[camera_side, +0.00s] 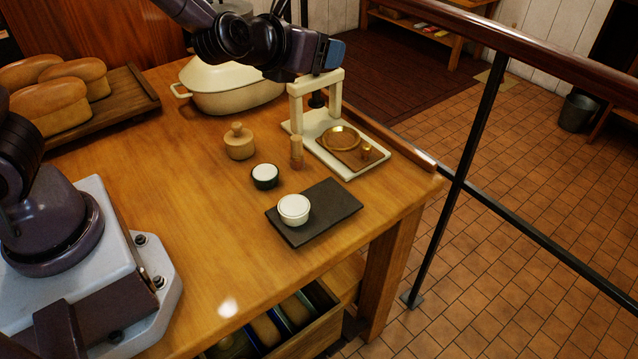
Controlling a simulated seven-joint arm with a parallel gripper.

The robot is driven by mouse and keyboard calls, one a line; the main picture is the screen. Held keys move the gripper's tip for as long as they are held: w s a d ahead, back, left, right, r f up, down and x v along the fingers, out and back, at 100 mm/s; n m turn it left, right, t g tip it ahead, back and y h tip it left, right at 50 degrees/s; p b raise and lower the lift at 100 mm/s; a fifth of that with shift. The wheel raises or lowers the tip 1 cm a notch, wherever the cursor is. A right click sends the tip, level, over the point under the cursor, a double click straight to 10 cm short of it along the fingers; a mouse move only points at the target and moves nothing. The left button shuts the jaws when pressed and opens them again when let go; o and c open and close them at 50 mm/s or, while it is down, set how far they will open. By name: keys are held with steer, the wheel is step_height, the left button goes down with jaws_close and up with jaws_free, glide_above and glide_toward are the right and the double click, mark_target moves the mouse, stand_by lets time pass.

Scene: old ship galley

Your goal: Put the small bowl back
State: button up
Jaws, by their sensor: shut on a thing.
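A small white bowl (293,209) stands upright on a dark rectangular mat (326,214) near the table's right front edge. A small dark bowl (265,178), white on top, stands on the wood behind it. My gripper (317,101) is at the back right, mostly hidden by my wrist and a cream arch (296,108). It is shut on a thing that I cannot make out. It is apart from both small bowls.
A cream base (347,172) beside the arch carries a brass ring (341,139) and small brass piece (366,151). A wooden peg (297,152), lidded wooden pot (239,142), cream casserole (226,92) and bread board (135,92) stand around. The front middle is clear.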

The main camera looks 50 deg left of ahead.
steer(key=s+d+f+n+g+y, duration=0.1)
steer(key=s+d+f+n+y, duration=0.15)
steer(key=f, duration=0.35)
steer(key=s+d+f+n+g+y, duration=0.1)
steer(key=d+f+n+y, duration=0.15)
steer(key=f, duration=0.35)
steer(key=s+f+n+g+y, duration=0.3)
steer(key=s+n+g, duration=0.1)
steer(key=s, duration=0.3)
steer(key=n+g+y, duration=0.2)
steer(key=n+g, duration=0.1)
steer(key=g, duration=0.1)
glide_above(335, 210)
steer(key=s, duration=0.1)
step_height(335, 210, down, 7)
steer(key=shift+a+r, duration=0.15)
steer(key=shift+r, duration=0.05)
steer(key=shift+w+f, duration=0.35)
steer(key=shift+f, duration=0.1)
steer(key=shift+w+f, duration=0.2)
steer(key=shift+f, duration=1.5)
